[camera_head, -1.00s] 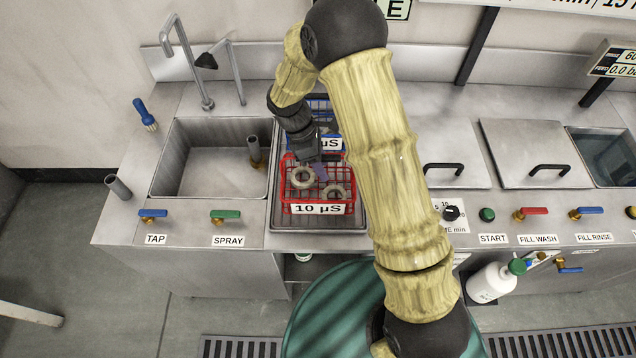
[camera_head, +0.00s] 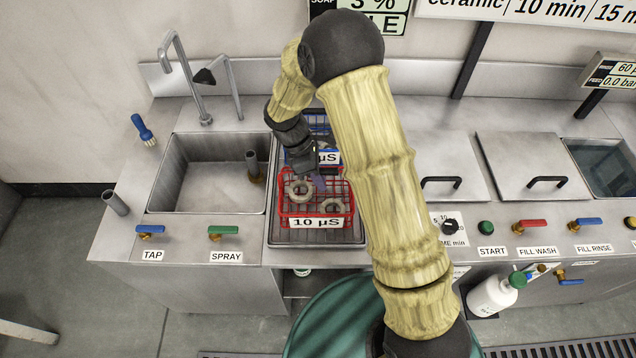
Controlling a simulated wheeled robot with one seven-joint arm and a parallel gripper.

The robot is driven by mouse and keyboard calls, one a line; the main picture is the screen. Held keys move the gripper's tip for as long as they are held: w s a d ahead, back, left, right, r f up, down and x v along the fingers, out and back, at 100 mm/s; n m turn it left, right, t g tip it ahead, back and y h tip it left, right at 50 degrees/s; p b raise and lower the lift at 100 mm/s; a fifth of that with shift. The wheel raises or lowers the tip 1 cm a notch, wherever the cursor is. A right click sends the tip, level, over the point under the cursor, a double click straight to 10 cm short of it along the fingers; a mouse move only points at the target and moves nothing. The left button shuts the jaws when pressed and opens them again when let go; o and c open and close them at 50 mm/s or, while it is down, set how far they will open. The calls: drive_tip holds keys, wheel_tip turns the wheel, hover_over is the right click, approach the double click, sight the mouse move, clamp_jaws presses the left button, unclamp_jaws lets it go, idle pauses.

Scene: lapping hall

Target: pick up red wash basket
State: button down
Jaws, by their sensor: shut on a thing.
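The red wash basket (camera_head: 346,191) is a wire basket with a white "10 µS" label on its front. It sits in or just above a shallow grey tray (camera_head: 283,243), right of the sink; I cannot tell whether it touches the tray. Grey ring-shaped parts (camera_head: 301,190) lie in it. My gripper (camera_head: 317,182) reaches down at the basket's rear edge and is shut on the basket. Its fingertips are small and partly hidden by the wrist. A blue basket (camera_head: 328,157) with a similar label stands directly behind, partly covered by my arm.
A sink (camera_head: 212,180) with a tall tap (camera_head: 178,75) is on the left. TAP (camera_head: 150,230) and SPRAY (camera_head: 223,231) valves line the front edge. Lidded tanks (camera_head: 530,165) stand right. A white bottle (camera_head: 492,296) hangs low in front.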

wheel_tip(320, 180, up, 10)
drive_tip(key=shift+r+b, duration=0.15)
drive_tip(key=shift+b, duration=0.5)
idle(0.4)
